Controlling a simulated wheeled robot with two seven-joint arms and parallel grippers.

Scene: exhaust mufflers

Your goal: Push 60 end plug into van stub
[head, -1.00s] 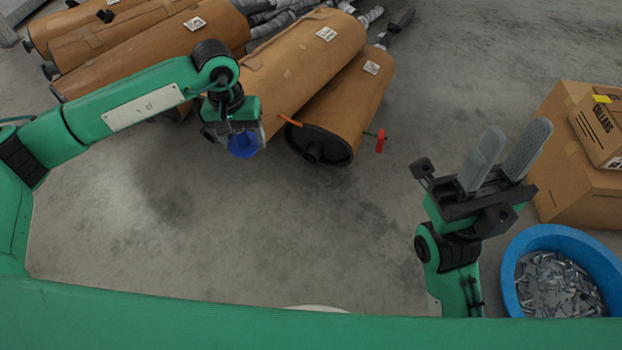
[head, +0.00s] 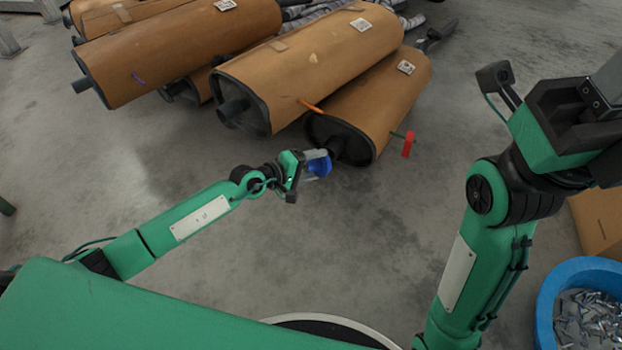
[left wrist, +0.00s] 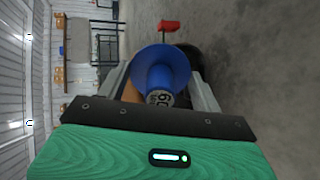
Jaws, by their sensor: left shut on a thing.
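My left gripper (head: 316,160) is shut on a blue flared end plug (head: 321,168) in the head view. In the left wrist view the plug (left wrist: 163,72) sits between the two grey fingers, its end marked 60 towards the camera. The plug is close in front of the stub (head: 337,150) of the front right wrapped muffler (head: 375,98). I cannot tell whether plug and stub touch; the plug hides the stub in the wrist view. My right gripper (head: 606,80) is cut off by the upper right edge, so its jaw opening is hidden.
A larger wrapped muffler (head: 310,65) with an orange tag lies left of it, with more mufflers behind. A red tag (head: 408,145) sticks out from the right muffler. A blue tub (head: 548,305) of metal pieces and a carton (head: 598,220) stand right. The middle floor is clear.

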